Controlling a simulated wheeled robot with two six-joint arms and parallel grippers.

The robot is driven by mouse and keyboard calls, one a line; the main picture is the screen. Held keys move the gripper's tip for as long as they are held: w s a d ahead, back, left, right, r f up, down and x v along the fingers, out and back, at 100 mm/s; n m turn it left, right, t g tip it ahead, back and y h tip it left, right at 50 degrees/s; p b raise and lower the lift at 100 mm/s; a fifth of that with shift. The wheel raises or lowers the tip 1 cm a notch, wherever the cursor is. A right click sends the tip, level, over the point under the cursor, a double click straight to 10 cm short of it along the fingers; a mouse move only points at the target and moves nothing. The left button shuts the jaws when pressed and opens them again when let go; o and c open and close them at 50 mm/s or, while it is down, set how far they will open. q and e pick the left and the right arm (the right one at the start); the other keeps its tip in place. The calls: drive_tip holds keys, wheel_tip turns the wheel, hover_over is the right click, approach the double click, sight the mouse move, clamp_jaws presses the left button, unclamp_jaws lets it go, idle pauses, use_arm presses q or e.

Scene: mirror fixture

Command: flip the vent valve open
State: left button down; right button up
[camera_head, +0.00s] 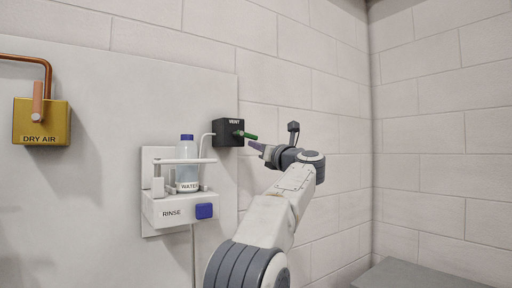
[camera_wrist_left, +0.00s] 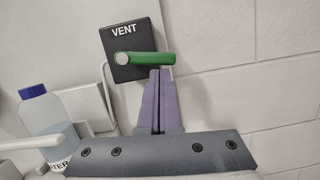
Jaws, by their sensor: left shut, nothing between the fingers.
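The vent valve is a black box (camera_head: 228,132) labelled VENT on the wall, with a green lever (camera_head: 246,135) on its front. In the left wrist view the box (camera_wrist_left: 130,48) shows at the top, and the green lever (camera_wrist_left: 148,59) points right, roughly horizontal, from its round pivot. My left gripper (camera_head: 252,146) is shut and empty just below and right of the lever. In the left wrist view its fingertips (camera_wrist_left: 159,72) are just under the lever's outer part; I cannot tell whether they touch it. My right gripper is not in view.
A rinse station (camera_head: 175,210) with a blue button and a water bottle (camera_head: 187,172) stands left of my left arm. A yellow DRY AIR box (camera_head: 41,122) with a copper pipe is at far left. A grey surface (camera_head: 415,275) is at lower right. The tiled wall right of the valve is clear.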

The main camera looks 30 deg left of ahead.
use_arm(q)
drive_tip(key=s+d+f+b, duration=0.5)
drive_tip(key=d+f+b, duration=0.1)
drive_tip(key=d+b, duration=0.2)
drive_tip(key=shift+s+b, duration=0.4)
drive_tip(key=shift+b, duration=0.3)
